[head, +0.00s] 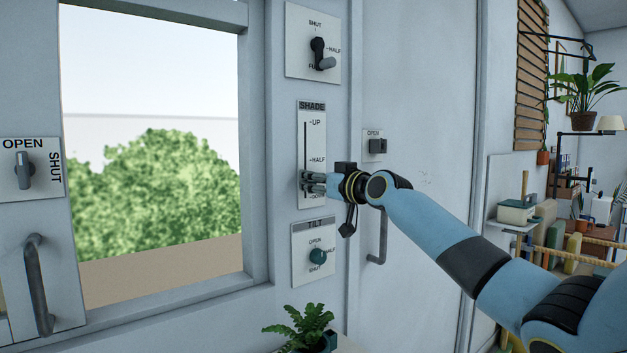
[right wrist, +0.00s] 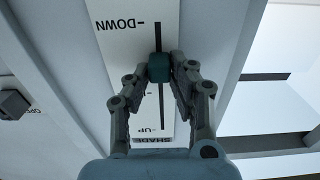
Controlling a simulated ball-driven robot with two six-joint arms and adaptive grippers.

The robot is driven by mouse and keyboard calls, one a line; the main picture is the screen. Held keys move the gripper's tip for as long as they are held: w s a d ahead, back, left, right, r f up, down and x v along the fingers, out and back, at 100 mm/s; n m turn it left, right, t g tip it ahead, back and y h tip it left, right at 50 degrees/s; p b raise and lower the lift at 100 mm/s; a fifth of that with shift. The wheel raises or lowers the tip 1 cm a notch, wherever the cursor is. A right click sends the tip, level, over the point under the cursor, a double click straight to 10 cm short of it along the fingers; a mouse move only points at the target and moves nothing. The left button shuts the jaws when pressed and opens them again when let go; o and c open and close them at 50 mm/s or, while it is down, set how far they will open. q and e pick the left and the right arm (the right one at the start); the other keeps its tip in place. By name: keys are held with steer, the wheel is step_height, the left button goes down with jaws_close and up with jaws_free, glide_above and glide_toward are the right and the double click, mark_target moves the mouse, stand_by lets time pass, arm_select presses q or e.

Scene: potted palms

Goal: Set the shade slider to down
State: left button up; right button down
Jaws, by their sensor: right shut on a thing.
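The shade panel (head: 312,140) is a pale upright plate on the wall right of the window. It has a dark vertical slot marked UP at the top, HALF in the middle and DOWN at the bottom. My right gripper (head: 308,182) is shut on the slider's dark teal knob (right wrist: 160,67), one finger on each side. In the head view the fingers hide the knob and sit between the HALF and DOWN marks. The right wrist view shows the panel upside down, with bare slot between the knob and the DOWN mark. My left gripper is out of view.
A tilt dial (head: 317,256) is just below the panel, and a shut/half dial (head: 321,54) is above it. A small switch (head: 377,146) and a door handle (head: 380,236) are close to my right wrist. A fern (head: 300,328) stands below.

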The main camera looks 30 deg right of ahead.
mark_target(305, 197)
step_height(305, 197, down, 5)
steer(key=b, duration=0.2)
steer(key=shift+r+b, duration=0.2)
steer(key=shift+b, duration=0.2)
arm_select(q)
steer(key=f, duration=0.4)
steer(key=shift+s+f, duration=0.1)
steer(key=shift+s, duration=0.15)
arm_select(e)
steer(key=c, duration=1.2)
jaws_free()
steer(key=shift+o, duration=0.2)
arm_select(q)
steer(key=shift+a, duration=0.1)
arm_select(e)
steer(key=s+d, duration=0.1)
steer(key=s, duration=1.1)
